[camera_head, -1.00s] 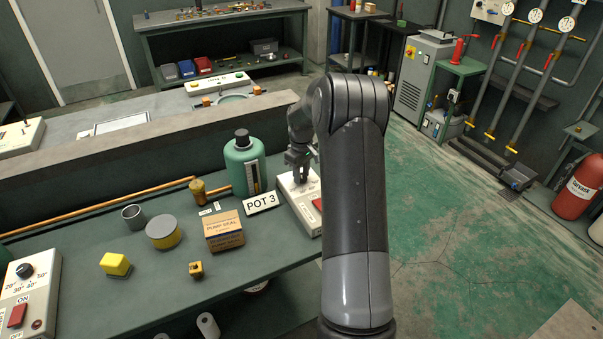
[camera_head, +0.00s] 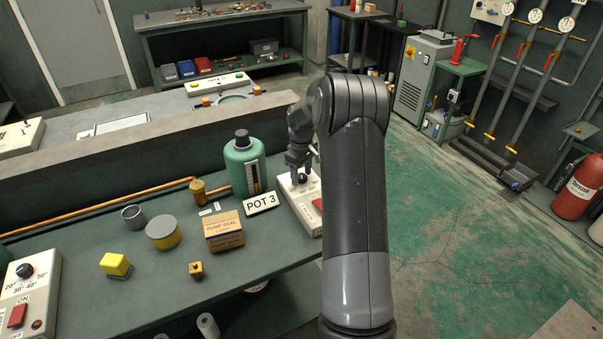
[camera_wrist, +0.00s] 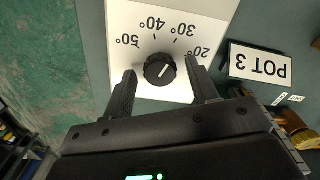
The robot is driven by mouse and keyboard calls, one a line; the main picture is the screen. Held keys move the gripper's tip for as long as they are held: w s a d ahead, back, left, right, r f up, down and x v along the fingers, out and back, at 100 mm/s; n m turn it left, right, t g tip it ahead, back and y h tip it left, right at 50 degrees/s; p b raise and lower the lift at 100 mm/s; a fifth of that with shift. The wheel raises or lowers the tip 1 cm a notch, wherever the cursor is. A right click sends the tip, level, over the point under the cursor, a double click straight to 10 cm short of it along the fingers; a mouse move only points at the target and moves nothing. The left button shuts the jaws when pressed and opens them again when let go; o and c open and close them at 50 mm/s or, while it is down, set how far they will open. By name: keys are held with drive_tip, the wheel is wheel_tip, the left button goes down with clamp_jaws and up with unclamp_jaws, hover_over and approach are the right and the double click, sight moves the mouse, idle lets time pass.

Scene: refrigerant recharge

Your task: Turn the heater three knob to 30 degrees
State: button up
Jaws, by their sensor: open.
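The heater three unit is a white box (camera_head: 303,208) with a red switch, at the bench's right end behind my arm. The "POT 3" sign (camera_head: 261,202) stands beside it; it also shows upside down in the wrist view (camera_wrist: 259,66). The black knob (camera_wrist: 160,68) sits on the white face under the 20° to 50° dial marks. Its white line points up-right, seemingly between 20° and 30°; the exact angle is hard to tell. My gripper (camera_wrist: 161,80) is open, a finger on each side of the knob with gaps showing. In the head view my gripper (camera_head: 299,167) is above the box.
A green bottle (camera_head: 244,160) and a cardboard box (camera_head: 224,231) stand left of the unit. Another white heater box (camera_head: 28,295) is at the bench's left end. A copper pipe (camera_head: 95,208) runs along the bench's back.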

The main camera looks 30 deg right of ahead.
sight(302, 176)
wheel_tip(302, 176, up, 11)
idle(0.5)
drive_tip(key=shift+f, duration=0.15)
